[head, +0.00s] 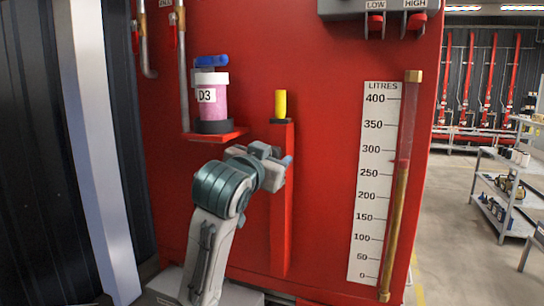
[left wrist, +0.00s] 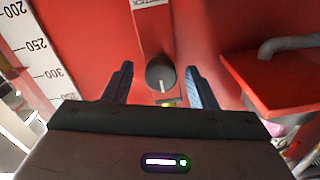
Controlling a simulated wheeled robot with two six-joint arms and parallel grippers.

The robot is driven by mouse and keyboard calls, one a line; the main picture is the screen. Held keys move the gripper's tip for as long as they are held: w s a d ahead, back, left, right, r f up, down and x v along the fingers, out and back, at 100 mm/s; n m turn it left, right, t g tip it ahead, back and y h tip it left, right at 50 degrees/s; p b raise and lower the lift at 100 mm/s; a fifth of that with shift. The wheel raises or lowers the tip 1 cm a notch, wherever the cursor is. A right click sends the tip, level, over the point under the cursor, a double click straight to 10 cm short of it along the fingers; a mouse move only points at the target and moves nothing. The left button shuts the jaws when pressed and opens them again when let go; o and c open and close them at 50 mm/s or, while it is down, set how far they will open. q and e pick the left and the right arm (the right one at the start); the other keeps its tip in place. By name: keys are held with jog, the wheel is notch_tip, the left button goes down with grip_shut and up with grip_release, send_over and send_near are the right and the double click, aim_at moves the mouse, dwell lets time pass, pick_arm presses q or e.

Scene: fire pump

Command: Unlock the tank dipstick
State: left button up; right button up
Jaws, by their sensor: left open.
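The tank dipstick shows in the head view as a yellow handle (head: 280,103) upright above a black collar (head: 281,121), on top of a narrow red vertical tube (head: 281,225). My left gripper (head: 287,160) is in front of the tube's upper part, below the collar, and hides some of it. In the left wrist view the open fingers (left wrist: 159,68) stand on either side of a dark round knob (left wrist: 160,76) with a pale line on it. The fingers look apart from the knob. A bit of yellow shows below it. My right gripper is not in view.
A red shelf (head: 215,135) holding a pink D3 container (head: 212,95) with a blue cap is left of the tube. The litre scale (head: 373,185) and a sight tube (head: 396,205) are to the right. A white label (left wrist: 150,3) is partly cut off in the wrist view.

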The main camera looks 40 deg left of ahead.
pick_arm(q)
jog(key=shift+s, duration=0.15)
jog(key=shift+s+r, duration=0.1)
jog(key=c, duration=1)
